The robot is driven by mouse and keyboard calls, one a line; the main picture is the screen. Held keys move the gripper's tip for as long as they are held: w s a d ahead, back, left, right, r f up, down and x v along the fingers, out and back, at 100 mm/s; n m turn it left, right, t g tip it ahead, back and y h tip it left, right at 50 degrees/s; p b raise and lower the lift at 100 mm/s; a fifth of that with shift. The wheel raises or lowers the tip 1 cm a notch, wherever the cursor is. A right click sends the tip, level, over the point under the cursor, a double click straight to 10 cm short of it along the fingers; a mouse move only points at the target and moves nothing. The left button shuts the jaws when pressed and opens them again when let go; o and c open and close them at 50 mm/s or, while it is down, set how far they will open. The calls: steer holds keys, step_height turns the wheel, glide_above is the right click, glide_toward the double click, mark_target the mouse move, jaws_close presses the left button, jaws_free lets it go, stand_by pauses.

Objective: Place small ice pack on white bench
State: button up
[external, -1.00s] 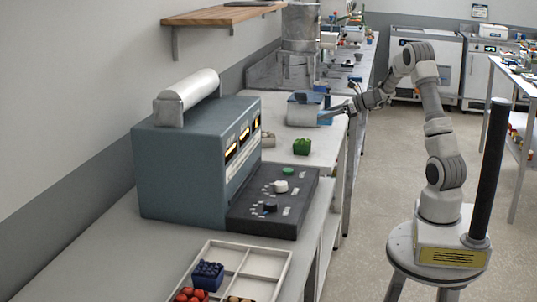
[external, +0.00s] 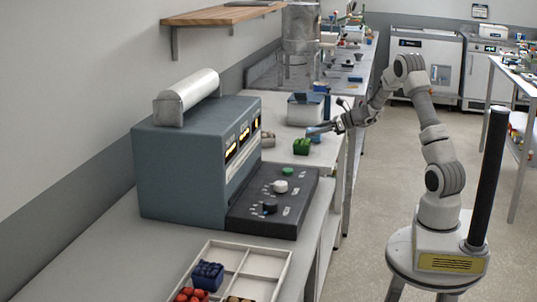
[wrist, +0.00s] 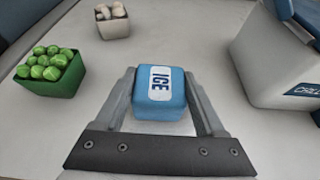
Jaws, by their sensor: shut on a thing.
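The small ice pack (wrist: 160,92) is a blue block with a white label reading ICE. In the wrist view it sits between the two fingers of my gripper (wrist: 160,100), which is shut on it. In the external view my gripper (external: 318,131) is over the right edge of the white bench (external: 325,152), close to the green box; the ice pack shows there only as a small blue patch. The white bench top also shows in the wrist view (wrist: 145,50) beneath the pack. I cannot tell whether the pack touches the bench.
A green box of round green items (wrist: 50,72) is left of the pack. A small pale box (wrist: 112,20) stands behind it. A white cooler with a blue lid (wrist: 275,60) is on the right. A large grey machine (external: 195,160) stands nearer on the bench.

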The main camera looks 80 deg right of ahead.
steer(key=o, duration=1.5)
steer(key=shift+f, duration=0.1)
steer(key=shift+c, duration=0.2)
steer(key=shift+s+r+p, duration=0.25)
steer(key=shift+r+p, duration=0.05)
steer(key=shift+r, duration=0.05)
steer(key=p+v, duration=0.1)
steer(key=v, duration=1)
steer(key=shift+s, duration=0.25)
steer(key=shift+a+r, duration=0.1)
